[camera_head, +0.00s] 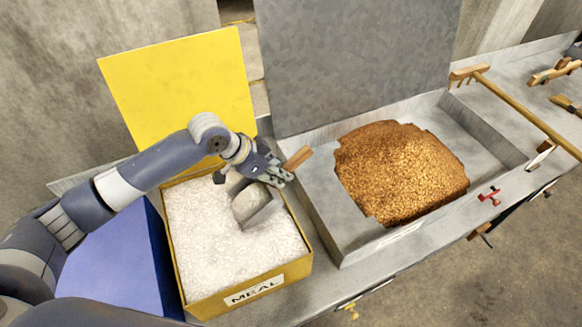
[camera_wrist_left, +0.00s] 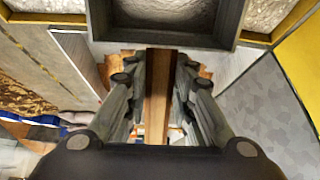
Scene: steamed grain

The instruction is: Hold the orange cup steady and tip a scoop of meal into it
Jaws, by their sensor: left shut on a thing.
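My left gripper (camera_head: 274,172) is over the yellow meal box and is shut on the wooden handle (camera_head: 297,157) of a metal scoop (camera_head: 250,204). In the left wrist view the handle (camera_wrist_left: 158,95) runs between the two fingers (camera_wrist_left: 158,85), and the scoop's dark rim (camera_wrist_left: 165,40) shows with pale meal inside. In the head view the scoop is at the surface of the white meal (camera_head: 215,240); whether it is dug in or just above cannot be told. The orange cup and my right gripper are not in view.
The yellow box (camera_head: 245,292), labelled MEAL, has a raised yellow lid (camera_head: 180,85). A grey metal bin (camera_head: 330,225) with brown grain (camera_head: 400,170) stands to the right, its grey lid (camera_head: 350,60) raised. A blue box (camera_head: 110,250) is at left. A wooden-handled tool (camera_head: 530,115) lies at the far right.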

